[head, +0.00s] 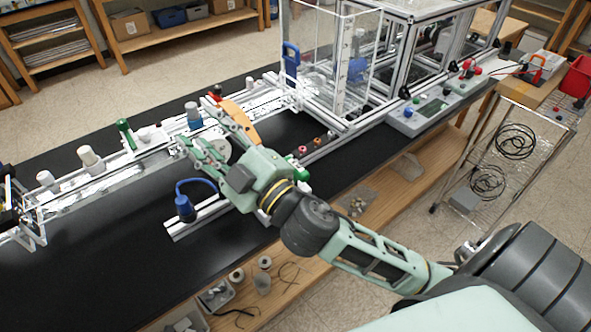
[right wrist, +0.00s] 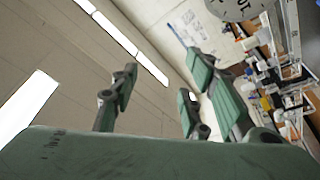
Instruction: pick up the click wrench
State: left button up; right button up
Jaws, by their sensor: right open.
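My right gripper (head: 203,135) is over the far middle of the black bench. Its fingers are spread and hold nothing in the right wrist view (right wrist: 163,85). An orange curved piece (head: 241,120) shows right beside the fingers in the head view. I cannot tell if they touch. A green-handled tool (head: 125,133) and a blue-handled tool (head: 291,58) stand upright along the frame. I cannot tell which of these, if any, is the click wrench.
The black bench (head: 110,245) has a clear near-left area. A long extrusion frame (head: 90,183) with white and blue caps runs along it. A blue part with a cable (head: 185,207) stands near my arm. A clear-walled enclosure (head: 330,60) and a grey control box (head: 425,112) are at right.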

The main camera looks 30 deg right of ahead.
jog(key=s+a+r+n+g+y, duration=0.2)
jog(key=a+r+n+y, duration=0.1)
jog(key=a+n+y, duration=0.3)
jog(key=s+a+r+n+g+y, duration=0.2)
jog(key=a+r+n+g+y, duration=0.1)
jog(key=n+y, duration=0.35)
jog(key=n+g+h, duration=1.1)
jog(key=n+h, duration=0.1)
jog(key=h, duration=0.5)
send_over(297, 166)
jog(key=s, duration=0.2)
notch_tip(297, 166, down, 18)
jog(key=shift+f, duration=0.1)
jog(key=p+x, duration=0.4)
jog(key=x, duration=0.3)
jog(key=shift+s+d, duration=0.15)
jog(key=shift+s, duration=0.05)
jog(key=shift+w+f, duration=0.1)
jog(key=shift+f, duration=0.25)
